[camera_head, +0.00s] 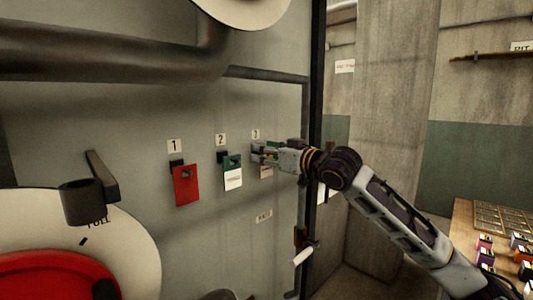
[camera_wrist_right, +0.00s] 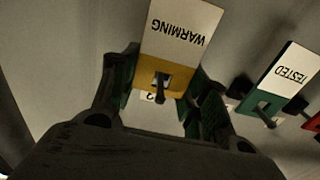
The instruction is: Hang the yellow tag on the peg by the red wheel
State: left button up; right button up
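The yellow tag (camera_wrist_right: 165,78) has a white part reading WARMING, upside down in the right wrist view. A dark peg end shows in its hole, and it sits at the place marked 3. In the head view only a small part of this tag (camera_head: 266,172) shows below my right gripper (camera_head: 265,153). In the wrist view the fingers of my right gripper (camera_wrist_right: 162,92) stand on both sides of the tag, close to its edges. I cannot tell whether they press on it. The red wheel (camera_head: 55,278) is at the lower left. My left gripper is not in view.
A red tag (camera_head: 186,186) hangs at 1 and a green-and-white tag (camera_head: 232,172) at 2. A dark cylinder on a bracket (camera_head: 82,203) juts out above the red wheel. A thick pipe (camera_head: 110,62) crosses above. A table with small items (camera_head: 463,215) is at right.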

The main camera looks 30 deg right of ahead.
jog(key=shift+c, duration=1.1)
jog(key=o, duration=0.9)
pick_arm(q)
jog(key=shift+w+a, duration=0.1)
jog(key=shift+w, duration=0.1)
pick_arm(e)
jog(key=shift+o, duration=0.6)
jog(key=c, duration=1.1)
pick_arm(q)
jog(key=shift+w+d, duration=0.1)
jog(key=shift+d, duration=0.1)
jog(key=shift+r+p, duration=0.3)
pick_arm(e)
jog(key=shift+r, duration=0.2)
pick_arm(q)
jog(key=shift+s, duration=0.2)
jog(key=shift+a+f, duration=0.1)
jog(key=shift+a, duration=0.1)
pick_arm(e)
jog(key=shift+s, duration=0.15)
